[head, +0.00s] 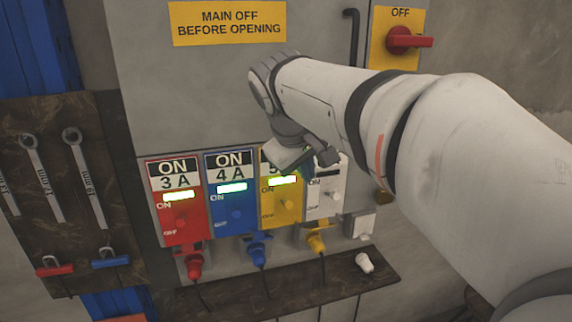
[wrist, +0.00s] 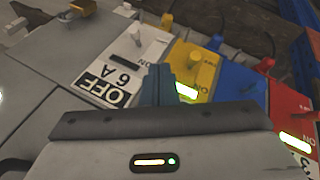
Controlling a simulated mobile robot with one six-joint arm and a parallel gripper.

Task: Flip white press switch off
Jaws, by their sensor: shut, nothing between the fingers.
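The white press switch panel (head: 331,199) is the rightmost of the row in the head view, its upper part hidden by my arm. In the wrist view the white panel (wrist: 92,82) reads OFF 6 A, and its indicator window (wrist: 125,60) is dark. Its small white toggle (wrist: 137,40) stands out beyond that window, between the ON label and the outer end. My gripper (wrist: 158,80) is shut and empty, its fingers over the edge between the white and yellow panels. In the head view the gripper (head: 318,156) is in front of the upper yellow and white panels.
Red (head: 178,215), blue (head: 232,212) and yellow (head: 282,208) panels have lit green windows; red and blue read ON. Their plugs are in below. A white plug (head: 364,262) lies on the dark ledge below the white socket (head: 359,225). A red rotary handle (head: 408,40) is upper right.

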